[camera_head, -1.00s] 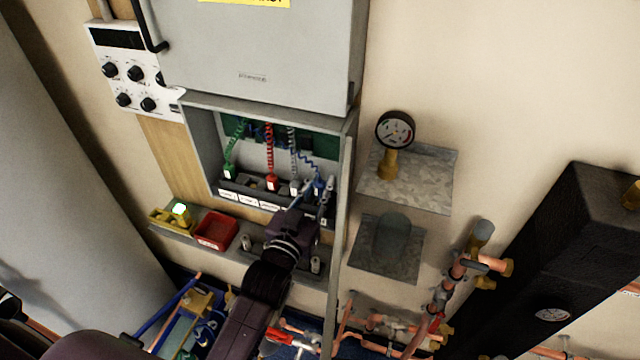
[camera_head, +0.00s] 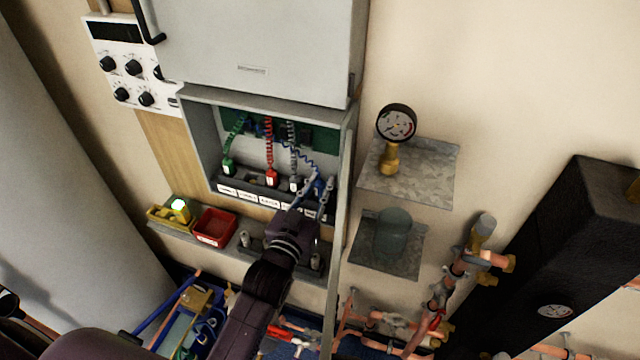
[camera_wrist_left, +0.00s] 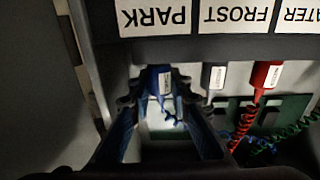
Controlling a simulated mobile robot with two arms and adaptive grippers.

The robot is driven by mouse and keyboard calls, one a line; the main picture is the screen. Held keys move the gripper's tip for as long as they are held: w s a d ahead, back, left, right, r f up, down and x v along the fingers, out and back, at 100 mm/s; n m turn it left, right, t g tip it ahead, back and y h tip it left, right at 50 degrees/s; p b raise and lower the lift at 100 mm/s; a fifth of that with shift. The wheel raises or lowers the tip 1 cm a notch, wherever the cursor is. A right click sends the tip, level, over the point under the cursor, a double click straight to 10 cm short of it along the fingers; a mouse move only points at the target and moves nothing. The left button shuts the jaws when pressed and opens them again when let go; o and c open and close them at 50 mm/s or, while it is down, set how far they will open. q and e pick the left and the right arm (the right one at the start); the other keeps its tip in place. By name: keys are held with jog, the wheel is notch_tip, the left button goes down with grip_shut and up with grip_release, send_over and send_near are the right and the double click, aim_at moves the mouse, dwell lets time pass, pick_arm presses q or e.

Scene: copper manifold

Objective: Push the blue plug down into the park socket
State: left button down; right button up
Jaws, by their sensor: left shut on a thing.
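The blue plug (camera_wrist_left: 158,80) sits between the fingertips of my left gripper (camera_wrist_left: 158,92) in the left wrist view, under the PARK label (camera_wrist_left: 155,18). In the head view, my left gripper (camera_head: 322,184) reaches into the right end of the open grey box (camera_head: 200,140). It is shut on the plug there, and its fingers hide most of it. A coiled blue cord (camera_head: 300,158) runs from the plug to the back of the box. The park socket is hidden, so I cannot tell how deep the plug sits.
Grey (camera_head: 295,183), red (camera_head: 271,177) and green (camera_head: 228,166) plugs stand in the same row, to the left. The box's right wall is close beside my gripper.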

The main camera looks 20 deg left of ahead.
pick_arm(q)
jog(key=shift+f, duration=0.2)
pick_arm(e)
jog(key=shift+f, duration=0.15)
pick_arm(q)
jog(key=c, duration=1.7)
grip_release()
pick_arm(e)
jog(key=shift+d, duration=0.15)
pick_arm(q)
jog(key=s, duration=1.2)
jog(key=shift+a, duration=0.4)
